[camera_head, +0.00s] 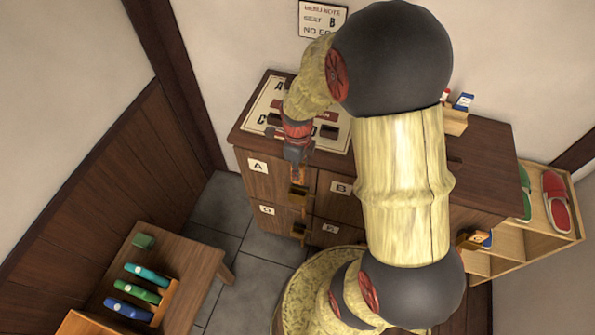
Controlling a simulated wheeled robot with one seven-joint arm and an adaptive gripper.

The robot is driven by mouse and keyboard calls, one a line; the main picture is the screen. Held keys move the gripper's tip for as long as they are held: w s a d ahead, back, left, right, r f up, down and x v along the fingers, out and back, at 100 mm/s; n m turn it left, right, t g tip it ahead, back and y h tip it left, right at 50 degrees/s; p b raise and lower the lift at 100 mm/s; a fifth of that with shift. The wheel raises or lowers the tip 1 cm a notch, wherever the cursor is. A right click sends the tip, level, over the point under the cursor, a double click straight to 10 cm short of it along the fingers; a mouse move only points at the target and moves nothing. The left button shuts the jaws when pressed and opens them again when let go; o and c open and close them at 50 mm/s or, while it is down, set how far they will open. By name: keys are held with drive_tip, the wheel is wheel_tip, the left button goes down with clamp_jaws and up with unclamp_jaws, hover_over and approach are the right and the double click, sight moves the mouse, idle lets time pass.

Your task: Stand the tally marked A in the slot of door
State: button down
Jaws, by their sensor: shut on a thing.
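My gripper (297,158) is in front of the upper left of the wooden cabinet (268,183), close to the door labelled A (258,167). It is shut on a small brown-orange piece (298,173), apparently a wooden tally; its mark cannot be read. The piece is just above a wooden slot block (298,193) on door A; whether they touch cannot be told. A similar block (297,227) is on the door below. The door labelled B (341,188) is to the right, partly behind my arm.
A lettered board (265,110) lies on the cabinet top. A small wooden holder (456,122) with red and blue pieces stands at its back right. A shelf (545,240) with green and red slippers is at right. A low bench (120,260) with coloured items stands at lower left.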

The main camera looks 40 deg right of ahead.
sight(298, 183)
wheel_tip(298, 183, down, 3)
drive_tip(key=shift+f+b, duration=0.2)
drive_tip(key=shift+b, duration=1.05)
drive_tip(key=shift+f, duration=0.65)
drive_tip(key=shift+f+b, duration=0.35)
drive_tip(key=shift+f, duration=0.25)
drive_tip(key=shift+f, duration=0.35)
drive_tip(key=shift+f+b, duration=0.3)
drive_tip(key=shift+f, duration=0.45)
drive_tip(key=shift+f, duration=0.1)
idle(0.4)
drive_tip(key=shift+f+b, duration=0.65)
drive_tip(key=shift+s+f, duration=0.1)
drive_tip(key=shift+s, duration=0.1)
